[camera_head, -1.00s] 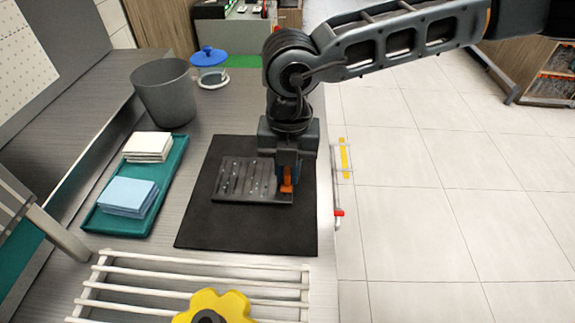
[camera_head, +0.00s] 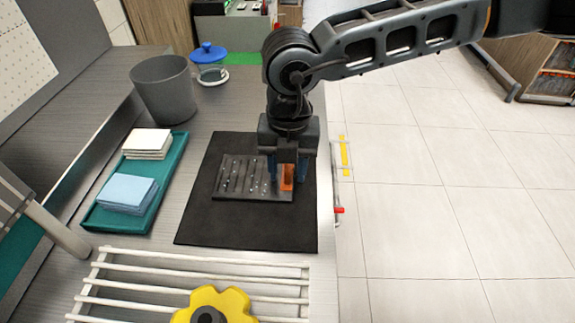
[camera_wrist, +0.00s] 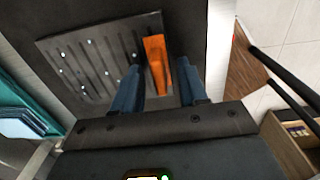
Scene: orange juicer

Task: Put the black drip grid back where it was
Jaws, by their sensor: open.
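The black drip grid (camera_head: 240,180) lies flat on a black mat (camera_head: 215,226) on the counter. It is a dark slotted plate dotted with pale drops, with an orange tab (camera_head: 287,177) at its right end. My gripper (camera_head: 288,178) is over that right end with its blue fingers apart. In the wrist view, the grid (camera_wrist: 90,65) fills the upper left and the orange tab (camera_wrist: 157,65) stands between the open fingers, (camera_wrist: 158,92) apart from the right one. The left finger overlaps the grid's edge in this view; contact cannot be told.
A teal tray (camera_head: 100,214) with white and blue cloth stacks lies left of the mat. A grey bin (camera_head: 163,92) and a blue-lidded jar (camera_head: 208,54) stand behind. A white rack (camera_head: 190,270) and yellow knob (camera_head: 214,303) are in front. The counter edge is close on the right.

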